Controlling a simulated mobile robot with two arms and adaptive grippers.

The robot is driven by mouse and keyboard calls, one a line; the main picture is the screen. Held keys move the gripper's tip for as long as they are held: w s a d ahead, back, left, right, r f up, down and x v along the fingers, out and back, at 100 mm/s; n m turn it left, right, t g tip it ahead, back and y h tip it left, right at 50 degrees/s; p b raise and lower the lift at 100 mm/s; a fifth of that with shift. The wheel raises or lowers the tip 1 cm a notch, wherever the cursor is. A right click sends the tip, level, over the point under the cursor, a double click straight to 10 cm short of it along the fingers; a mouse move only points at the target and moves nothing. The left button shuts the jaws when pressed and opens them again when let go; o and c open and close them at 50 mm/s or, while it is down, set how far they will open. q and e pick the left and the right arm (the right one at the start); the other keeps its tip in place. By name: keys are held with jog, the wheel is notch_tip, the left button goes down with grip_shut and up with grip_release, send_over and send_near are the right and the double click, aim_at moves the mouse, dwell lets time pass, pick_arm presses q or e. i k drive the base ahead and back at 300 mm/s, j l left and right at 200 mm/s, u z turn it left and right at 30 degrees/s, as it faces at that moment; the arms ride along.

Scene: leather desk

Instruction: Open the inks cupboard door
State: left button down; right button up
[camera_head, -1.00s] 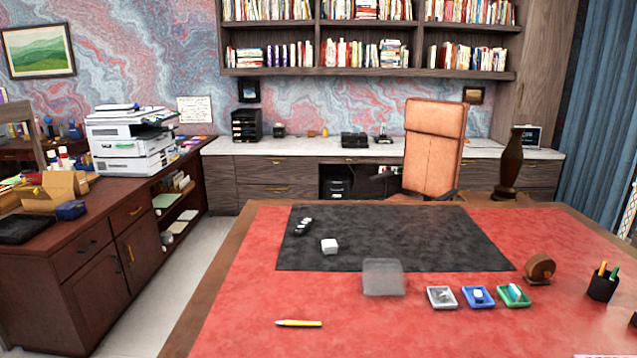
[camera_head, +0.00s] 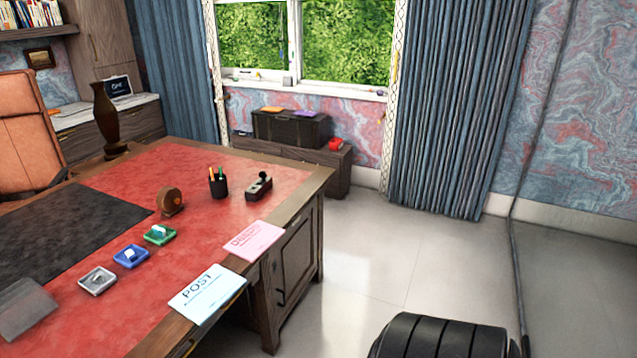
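A wooden cupboard door (camera_head: 296,256) is on the right end of the desk, below the desktop. It looks shut, with a dark handle near its lower left edge. No ink label can be read on it, so I cannot tell if this is the inks cupboard. Neither of my grippers is in view.
The red leather desk (camera_head: 206,238) carries three small trays, a pen cup (camera_head: 218,187), a POST card (camera_head: 207,292) and a pink card (camera_head: 254,241). A black ribbed rounded thing (camera_head: 440,338) stands at the bottom. Pale floor (camera_head: 370,270) right of the desk is clear.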

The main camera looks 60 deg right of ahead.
aim_at(296, 255)
jog(key=z, duration=2.75)
jog(key=j+z, duration=0.15)
jog(key=z, duration=0.3)
jog(key=i+z, duration=0.1)
jog(key=z, duration=0.4)
jog(key=j+z, duration=0.15)
jog(key=z, duration=0.85)
jog(key=j+z, duration=0.1)
jog(key=z, duration=0.85)
jog(key=j+z, duration=0.1)
jog(key=z, duration=0.35)
jog(key=k+z, duration=0.1)
jog(key=z, duration=0.4)
jog(key=k+z, duration=0.1)
jog(key=z, duration=0.35)
jog(key=k+j, duration=0.15)
jog(key=u, duration=0.45)
jog(key=j+u, duration=0.1)
jog(key=u, duration=0.8)
jog(key=j+u, duration=0.15)
jog(key=u, duration=0.3)
jog(key=j+u, duration=0.1)
jog(key=u, duration=0.85)
jog(key=j+u, duration=0.15)
jog(key=u, duration=0.3)
